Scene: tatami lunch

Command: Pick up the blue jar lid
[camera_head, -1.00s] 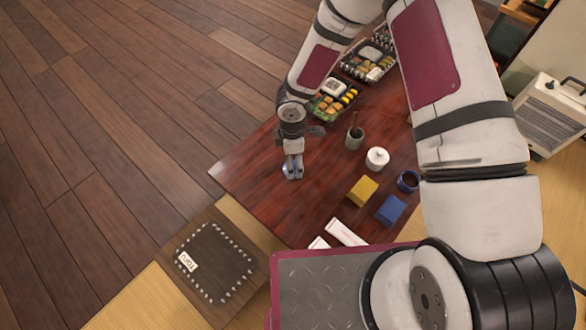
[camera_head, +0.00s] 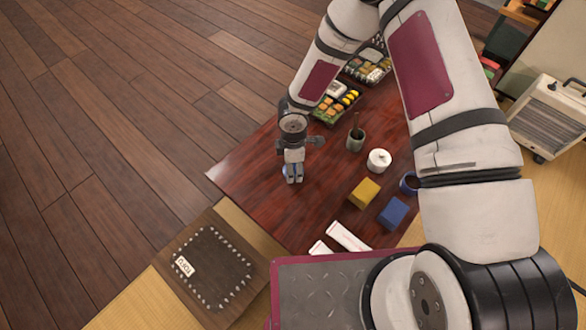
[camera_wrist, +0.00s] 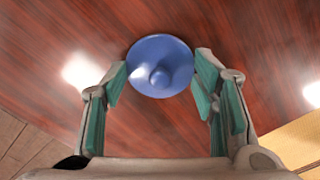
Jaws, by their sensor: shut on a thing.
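The blue jar lid (camera_wrist: 160,52) is a round disc with a small knob in its middle. In the wrist view it lies at the fingertips of my gripper (camera_wrist: 159,72), between the two green-padded fingers. My gripper is shut on it, with a finger on each side. In the head view my gripper (camera_head: 293,180) points down at the left part of the dark red table (camera_head: 240,170). Only a sliver of the lid (camera_head: 284,170) shows there, mostly hidden behind the fingers. I cannot tell whether the lid touches the table.
A white lidded jar (camera_head: 378,161), a green cup (camera_head: 355,140), a yellow block (camera_head: 364,193) and a blue block (camera_head: 393,212) stand to the right. Bento trays (camera_head: 336,103) are at the back. The table's left edge is near my gripper.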

